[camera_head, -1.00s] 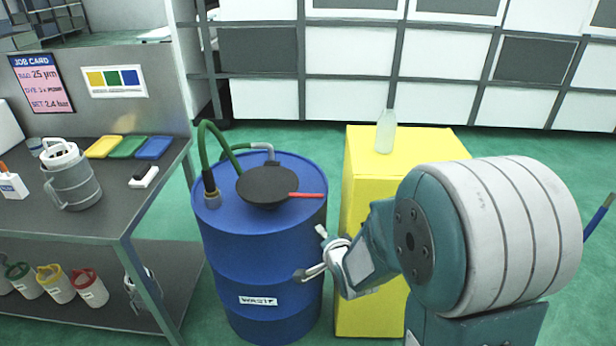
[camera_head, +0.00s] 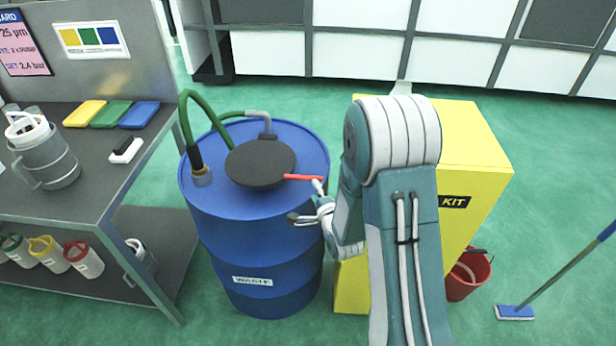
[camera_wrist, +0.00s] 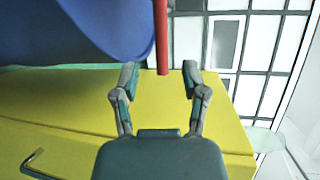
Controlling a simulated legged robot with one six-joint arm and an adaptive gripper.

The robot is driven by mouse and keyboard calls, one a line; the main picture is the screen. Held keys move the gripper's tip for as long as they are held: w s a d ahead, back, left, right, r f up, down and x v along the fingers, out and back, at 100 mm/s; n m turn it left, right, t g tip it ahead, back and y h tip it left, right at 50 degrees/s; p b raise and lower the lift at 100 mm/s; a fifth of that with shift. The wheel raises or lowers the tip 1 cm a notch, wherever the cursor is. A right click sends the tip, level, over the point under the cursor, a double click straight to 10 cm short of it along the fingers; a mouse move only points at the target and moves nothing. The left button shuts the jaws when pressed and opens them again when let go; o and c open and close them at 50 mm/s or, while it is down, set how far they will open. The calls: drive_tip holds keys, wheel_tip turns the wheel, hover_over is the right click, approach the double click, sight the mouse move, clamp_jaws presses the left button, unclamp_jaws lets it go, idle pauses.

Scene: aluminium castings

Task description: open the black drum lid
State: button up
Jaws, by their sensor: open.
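The black drum lid (camera_head: 260,165) is a round disc lying flat and closed on top of the blue drum (camera_head: 255,235). A red handle (camera_head: 303,177) sticks out from the lid to the right. My gripper (camera_head: 305,202) is open and empty at the drum's right upper side, with one fingertip close to the handle's end. In the wrist view, the red handle (camera_wrist: 161,35) comes down between the spread fingertips of my gripper (camera_wrist: 160,70). I cannot tell whether they touch it. The blue drum (camera_wrist: 75,30) fills the upper left there.
A green hose (camera_head: 188,125) and a grey elbow pipe (camera_head: 262,119) stand on the drum top beside the lid. A yellow cabinet (camera_head: 475,145) is close on the right. A workbench (camera_head: 90,195) stands left. A red bucket (camera_head: 468,275) and a mop (camera_head: 515,312) are at right.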

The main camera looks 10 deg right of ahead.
sight(310, 180)
drive_tip(key=w, duration=0.3)
drive_tip(key=w+f, duration=0.1)
drive_tip(key=w, duration=0.1)
drive_tip(key=shift+w, duration=0.4)
drive_tip(key=shift+w+a+f, duration=0.1)
drive_tip(key=shift+w+f, duration=0.05)
drive_tip(key=shift+w, duration=0.4)
drive_tip(key=shift+a, duration=0.1)
clamp_jaws()
